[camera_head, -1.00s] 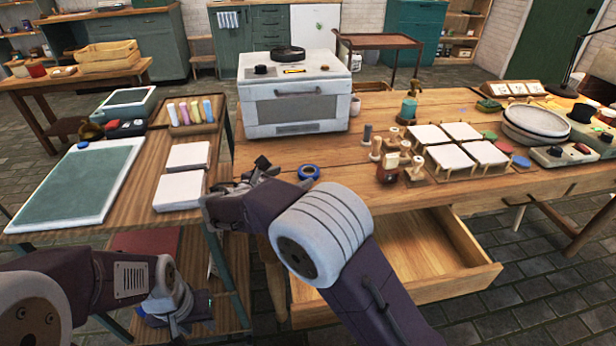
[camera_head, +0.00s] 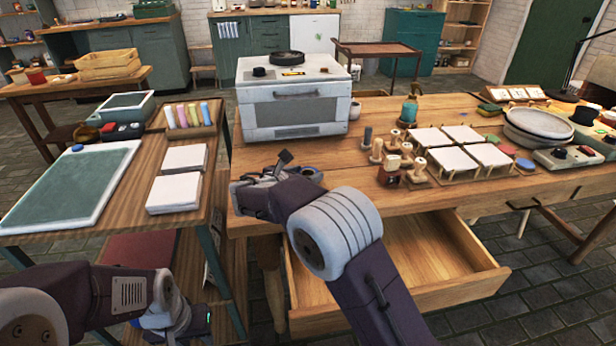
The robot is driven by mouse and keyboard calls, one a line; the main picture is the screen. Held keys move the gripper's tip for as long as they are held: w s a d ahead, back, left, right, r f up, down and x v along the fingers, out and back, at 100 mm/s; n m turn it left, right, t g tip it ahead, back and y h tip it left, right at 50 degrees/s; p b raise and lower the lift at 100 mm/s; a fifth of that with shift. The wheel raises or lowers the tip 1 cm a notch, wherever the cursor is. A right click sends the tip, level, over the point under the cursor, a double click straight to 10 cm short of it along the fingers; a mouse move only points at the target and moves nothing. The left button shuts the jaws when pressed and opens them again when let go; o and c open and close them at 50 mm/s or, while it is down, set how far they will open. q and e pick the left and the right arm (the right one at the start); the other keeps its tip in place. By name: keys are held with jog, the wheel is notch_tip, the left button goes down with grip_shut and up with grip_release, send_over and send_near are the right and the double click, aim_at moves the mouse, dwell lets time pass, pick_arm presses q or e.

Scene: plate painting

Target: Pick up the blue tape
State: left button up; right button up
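The blue tape (camera_head: 312,171) is a small roll lying on the wooden workbench in front of the white oven. Only part of its blue edge shows, because my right arm covers much of it. My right gripper (camera_head: 262,172) is low over the bench's front left part, just left of the tape. Its fingers are small and partly hidden by the wrist, so I cannot tell whether they are open or shut. My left gripper (camera_head: 178,318) hangs low at the bottom left, beside the lower shelf of the side table, its fingers unclear.
The white oven (camera_head: 293,100) stands behind the tape. Wooden stamps (camera_head: 377,150) and white tiles (camera_head: 453,160) stand to the right. An open drawer (camera_head: 440,285) juts out below the bench. The side table at left holds a green mat (camera_head: 70,185) and white blocks (camera_head: 174,194).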

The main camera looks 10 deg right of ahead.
jog(key=c, duration=0.3)
jog(key=shift+r+p, duration=0.35)
jog(key=shift+r, duration=0.2)
jog(key=shift+c, duration=0.2)
jog(key=r+p, duration=0.1)
jog(key=r, duration=0.1)
jog(key=d+r+p, duration=0.1)
jog(key=r, duration=0.1)
jog(key=d+r+p, duration=0.3)
jog(key=d+r, duration=0.3)
jog(key=d, duration=0.4)
jog(key=shift+d, duration=0.35)
